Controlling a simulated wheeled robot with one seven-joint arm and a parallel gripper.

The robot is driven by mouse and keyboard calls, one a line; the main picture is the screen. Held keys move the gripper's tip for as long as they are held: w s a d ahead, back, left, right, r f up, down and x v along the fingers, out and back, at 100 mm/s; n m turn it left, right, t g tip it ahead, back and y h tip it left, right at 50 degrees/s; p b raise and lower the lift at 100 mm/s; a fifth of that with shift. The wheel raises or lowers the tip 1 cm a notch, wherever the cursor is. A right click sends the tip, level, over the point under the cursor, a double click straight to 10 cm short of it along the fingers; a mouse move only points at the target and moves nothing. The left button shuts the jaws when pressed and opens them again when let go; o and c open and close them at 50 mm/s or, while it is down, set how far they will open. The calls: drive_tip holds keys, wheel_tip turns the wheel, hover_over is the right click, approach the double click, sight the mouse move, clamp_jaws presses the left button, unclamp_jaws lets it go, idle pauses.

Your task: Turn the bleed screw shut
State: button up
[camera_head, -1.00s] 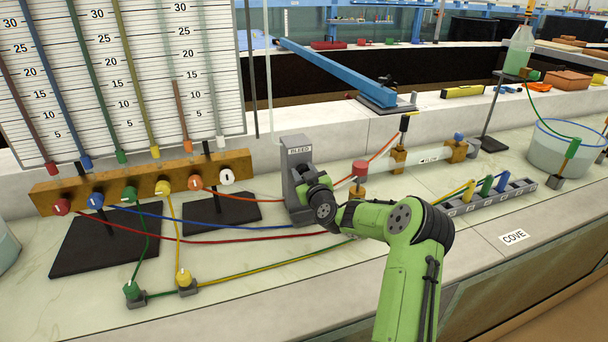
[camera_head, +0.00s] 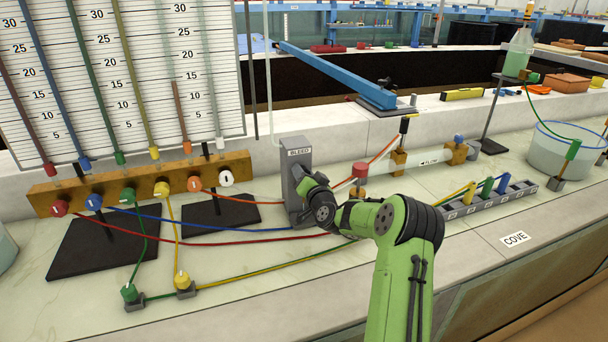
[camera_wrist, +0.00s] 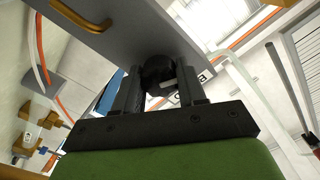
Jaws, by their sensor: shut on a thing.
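The bleed screw is a dark round knob (camera_wrist: 155,70) with a pale mark, set on the face of the grey block (camera_head: 298,165) labelled BLEED. In the wrist view the knob sits between the two dark fingers of my gripper (camera_wrist: 160,84), which are closed on it from both sides. The knob's far side merges with the shadow of the block, so how far it is turned cannot be told. In the head view my green and black wrist hides the knob and the fingertips, close against the front of the block.
Red, blue and orange tubes run from the wooden manifold (camera_head: 240,163) past the block. A red-capped fitting (camera_head: 360,170) stands just right of my wrist. A clear horizontal tube (camera_head: 428,161) and a grey clip rack (camera_head: 487,199) lie farther right. The front counter is mostly clear.

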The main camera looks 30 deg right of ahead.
drive_tip(key=m+p, duration=0.2)
drive_tip(key=m, duration=0.4)
drive_tip(key=shift+m, duration=0.3)
drive_tip(key=m+p, duration=0.3)
drive_tip(key=m, duration=0.3)
drive_tip(key=shift+p, duration=0.3)
drive_tip(key=shift+f+m, duration=0.1)
drive_tip(key=shift+m, duration=0.2)
drive_tip(key=o, duration=1)
drive_tip(key=shift+o, duration=0.2)
